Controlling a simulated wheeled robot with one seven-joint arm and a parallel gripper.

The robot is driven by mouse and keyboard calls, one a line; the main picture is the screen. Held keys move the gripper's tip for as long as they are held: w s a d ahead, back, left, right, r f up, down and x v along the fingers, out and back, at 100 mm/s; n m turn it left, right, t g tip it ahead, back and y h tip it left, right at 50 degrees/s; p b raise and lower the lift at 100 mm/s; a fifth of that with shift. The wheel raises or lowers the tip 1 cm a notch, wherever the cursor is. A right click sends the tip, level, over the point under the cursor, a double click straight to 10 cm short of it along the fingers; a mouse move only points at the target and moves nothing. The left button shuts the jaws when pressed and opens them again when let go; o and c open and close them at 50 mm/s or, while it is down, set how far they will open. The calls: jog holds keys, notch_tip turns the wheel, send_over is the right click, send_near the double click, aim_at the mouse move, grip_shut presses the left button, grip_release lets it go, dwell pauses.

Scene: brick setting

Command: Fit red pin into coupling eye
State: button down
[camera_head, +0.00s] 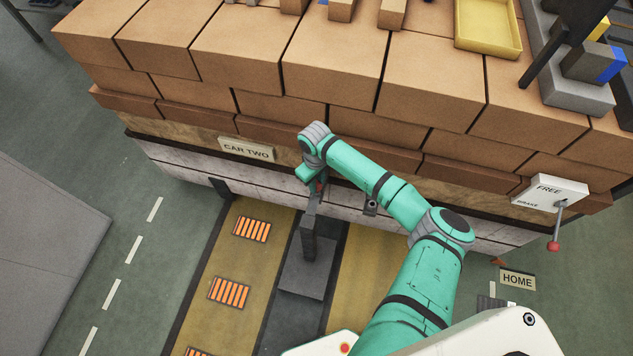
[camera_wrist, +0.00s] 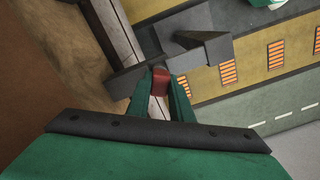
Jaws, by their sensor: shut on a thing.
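My gripper (camera_head: 311,176) is low against the side of the brick-loaded car, at the dark coupling (camera_head: 309,228). In the wrist view the two green fingers are shut on the red pin (camera_wrist: 160,80), whose top shows between them. The grey coupling bar (camera_wrist: 195,53) lies just beyond the pin. The pin's lower end and the coupling eye are hidden, so I cannot tell whether the pin is in the eye. In the head view only a little red shows beside the gripper.
The car's brick load (camera_head: 335,65) rises close behind my arm, above a "CAR TWO" sign (camera_head: 246,149). A "FREE/BRAKE" box (camera_head: 549,195) with a red-knobbed lever is at the right. A yellow tray (camera_head: 487,45) sits on top. Green floor (camera_head: 165,240) is open at left.

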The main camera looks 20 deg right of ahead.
jog(key=shift+f, duration=0.9)
jog(key=c, duration=1.1)
grip_release()
jog(key=shift+r, duration=3)
